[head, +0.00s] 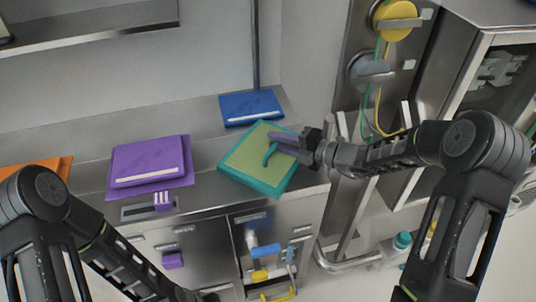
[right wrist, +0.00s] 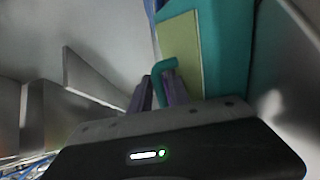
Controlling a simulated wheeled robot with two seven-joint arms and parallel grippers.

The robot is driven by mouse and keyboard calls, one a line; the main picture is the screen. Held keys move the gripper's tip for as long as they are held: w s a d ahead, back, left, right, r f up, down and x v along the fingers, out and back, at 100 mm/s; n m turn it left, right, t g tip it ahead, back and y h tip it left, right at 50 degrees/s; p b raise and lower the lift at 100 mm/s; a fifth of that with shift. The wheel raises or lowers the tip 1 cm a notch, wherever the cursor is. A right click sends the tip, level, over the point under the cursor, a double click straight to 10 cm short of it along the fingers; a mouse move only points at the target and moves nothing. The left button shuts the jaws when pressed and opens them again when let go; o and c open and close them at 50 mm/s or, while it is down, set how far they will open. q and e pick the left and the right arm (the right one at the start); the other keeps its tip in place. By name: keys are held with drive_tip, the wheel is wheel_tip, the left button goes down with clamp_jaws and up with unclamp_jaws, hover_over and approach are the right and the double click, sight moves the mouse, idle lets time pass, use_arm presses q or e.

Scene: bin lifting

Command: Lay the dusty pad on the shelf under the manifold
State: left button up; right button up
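A teal pad (head: 243,157) with a dull yellow-green top and a raised teal handle (head: 269,154) is at the right end of the steel counter, its near corner past the front edge. In the right wrist view, the pad (right wrist: 228,50) and handle (right wrist: 165,66) show beyond my fingers. My right gripper (head: 275,142) has its purple fingers close together on the handle. Whether the pad rests or is slightly raised is unclear. My left arm runs out at the bottom edge; its fingers are hidden. I cannot tell for sure which part is the manifold or its shelf.
A purple pad stack (head: 150,165) and a blue pad (head: 250,106) lie on the counter (head: 205,185). An orange item (head: 40,167) is at far left. Right of the counter are hoses, a yellow knob (head: 394,20) and steel uprights. An open bay with coloured fittings (head: 266,275) is below.

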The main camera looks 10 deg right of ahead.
clamp_jaws()
idle(1.3)
